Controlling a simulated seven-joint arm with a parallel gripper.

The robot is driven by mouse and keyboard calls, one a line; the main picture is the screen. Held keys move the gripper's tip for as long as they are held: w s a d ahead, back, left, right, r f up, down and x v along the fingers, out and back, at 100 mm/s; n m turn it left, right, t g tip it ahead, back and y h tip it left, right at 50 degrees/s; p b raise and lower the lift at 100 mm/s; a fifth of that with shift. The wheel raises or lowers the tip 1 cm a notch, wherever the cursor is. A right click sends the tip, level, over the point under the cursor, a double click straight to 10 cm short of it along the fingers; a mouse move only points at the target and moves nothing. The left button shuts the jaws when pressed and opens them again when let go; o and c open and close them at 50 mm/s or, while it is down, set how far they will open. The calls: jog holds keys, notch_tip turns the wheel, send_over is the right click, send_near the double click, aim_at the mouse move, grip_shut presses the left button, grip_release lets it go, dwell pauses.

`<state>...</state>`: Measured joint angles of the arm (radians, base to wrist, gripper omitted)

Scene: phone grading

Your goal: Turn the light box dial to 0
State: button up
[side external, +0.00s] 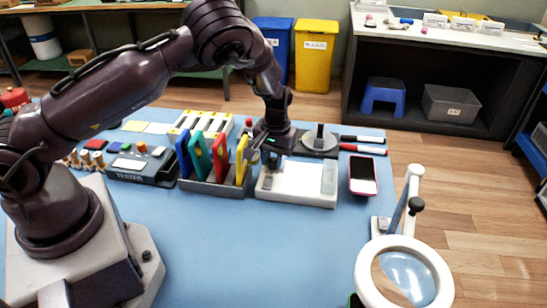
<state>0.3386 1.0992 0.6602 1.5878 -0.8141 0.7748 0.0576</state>
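The light box (296,187) is a low white box on the blue mat, right of the rack of coloured phones. A pale grey panel (329,178) is on its right side.
A rack (213,187) with blue, green, red and yellow phones stands close left of my gripper. A pink-edged phone (363,175) lies right of the light box, with red and black pens (362,149) behind it. A magnifier (362,280) stands front right. The mat's front middle is clear.

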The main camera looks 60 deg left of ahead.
jog(key=c, duration=0.5)
jog(key=shift+o, duration=0.2)
jog(key=n, duration=0.3)
jog(key=shift+n, duration=2.1)
jog(key=o, duration=0.9)
